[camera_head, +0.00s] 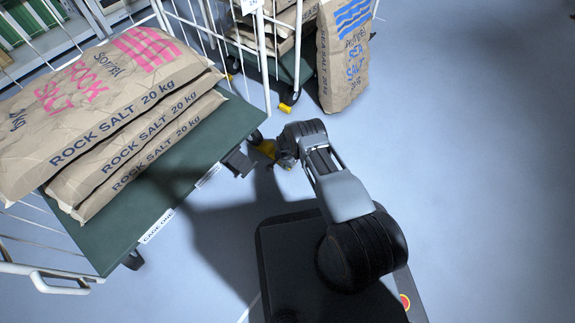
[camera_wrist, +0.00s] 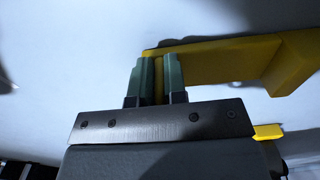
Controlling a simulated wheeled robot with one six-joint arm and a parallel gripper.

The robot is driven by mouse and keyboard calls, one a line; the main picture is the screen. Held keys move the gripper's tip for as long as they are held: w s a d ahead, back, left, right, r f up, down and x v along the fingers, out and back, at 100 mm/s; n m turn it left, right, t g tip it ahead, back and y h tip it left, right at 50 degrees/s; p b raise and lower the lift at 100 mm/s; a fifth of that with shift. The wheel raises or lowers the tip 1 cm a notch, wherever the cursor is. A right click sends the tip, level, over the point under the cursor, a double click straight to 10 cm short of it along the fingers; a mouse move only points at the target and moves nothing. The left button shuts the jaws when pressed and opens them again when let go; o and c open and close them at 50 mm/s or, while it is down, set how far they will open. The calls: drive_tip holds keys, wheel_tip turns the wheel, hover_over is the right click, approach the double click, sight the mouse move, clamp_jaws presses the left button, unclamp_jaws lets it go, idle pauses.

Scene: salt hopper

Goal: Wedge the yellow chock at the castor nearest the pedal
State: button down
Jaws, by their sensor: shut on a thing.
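The yellow chock (camera_head: 266,148) is at the near castor (camera_head: 256,136) of the cage whose label reads "CAGE ONE", beside the dark pedal (camera_head: 238,163) on the deck's edge. I cannot tell whether it touches the wheel. My gripper (camera_head: 281,158) is low over the floor, just right of the chock. In the wrist view the green-tipped fingers (camera_wrist: 157,82) are shut on one end of the yellow chock (camera_wrist: 225,60), which reaches right to a thicker block end. The castor does not show clearly in the wrist view.
The green deck (camera_head: 190,170) carries stacked rock salt sacks (camera_head: 110,100). Behind, a second cage has a castor with a yellow piece (camera_head: 285,107), and a sea salt sack (camera_head: 343,60) stands beside it. Another yellow piece (camera_wrist: 268,131) shows in the wrist view. Floor to the right is clear.

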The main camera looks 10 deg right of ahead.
drive_tip(key=shift+w+a, duration=0.45)
idle(0.3)
drive_tip(key=c, duration=1.4)
unclamp_jaws()
drive_tip(key=shift+a, duration=0.15)
drive_tip(key=shift+c, duration=0.2)
drive_tip(key=o, duration=0.4)
drive_tip(key=shift+f, duration=0.1)
drive_tip(key=shift+c, duration=0.2)
drive_tip(key=shift+s+d, duration=0.1)
drive_tip(key=shift+d, duration=0.15)
